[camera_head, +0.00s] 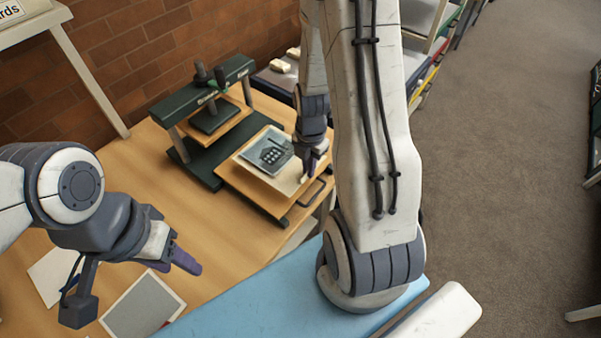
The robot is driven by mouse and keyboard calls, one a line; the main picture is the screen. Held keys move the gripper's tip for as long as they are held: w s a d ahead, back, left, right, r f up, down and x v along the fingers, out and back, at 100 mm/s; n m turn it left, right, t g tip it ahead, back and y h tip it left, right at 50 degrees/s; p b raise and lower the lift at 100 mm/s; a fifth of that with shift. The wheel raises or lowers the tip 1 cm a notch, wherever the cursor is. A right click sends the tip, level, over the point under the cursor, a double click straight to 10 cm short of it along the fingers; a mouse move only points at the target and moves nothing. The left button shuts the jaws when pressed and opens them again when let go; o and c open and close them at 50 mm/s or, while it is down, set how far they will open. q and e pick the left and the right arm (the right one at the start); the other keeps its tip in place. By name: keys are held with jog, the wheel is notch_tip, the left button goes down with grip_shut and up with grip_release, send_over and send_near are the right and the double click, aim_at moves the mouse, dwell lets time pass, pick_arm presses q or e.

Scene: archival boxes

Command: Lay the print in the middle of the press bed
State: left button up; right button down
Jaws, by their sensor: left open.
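The print (264,147), a grey sheet with a dark picture, is at the press bed (239,176), over the pale surface on its wooden board. It looks flat, nearer the bed's far side; whether it touches the surface all over I cannot tell. The bed stands out in front of the dark green press (194,119). My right gripper (308,170) points down at the bed's right side, close to the print's right edge; its fingers are too small and overlapped to tell open from shut. My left gripper (184,262) is open and empty, above the table, left of the bed.
A grey panel with a pale border (143,310) and a white sheet (48,276) lie on the table (225,234) at the front left. A light blue surface (262,300) runs along the front. Shelves stand at the back right. Table left of the press is clear.

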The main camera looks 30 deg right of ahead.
aim_at(303, 185)
jog(key=shift+w+a+f, duration=0.4)
jog(key=shift+w+f, duration=0.1)
jog(key=shift+w, duration=0.3)
jog(key=shift+f+p, duration=0.5)
jog(key=shift+f, duration=1.6)
jog(key=shift+f, duration=0.15)
jog(key=c, duration=1.1)
grip_release()
jog(key=shift+o, duration=0.2)
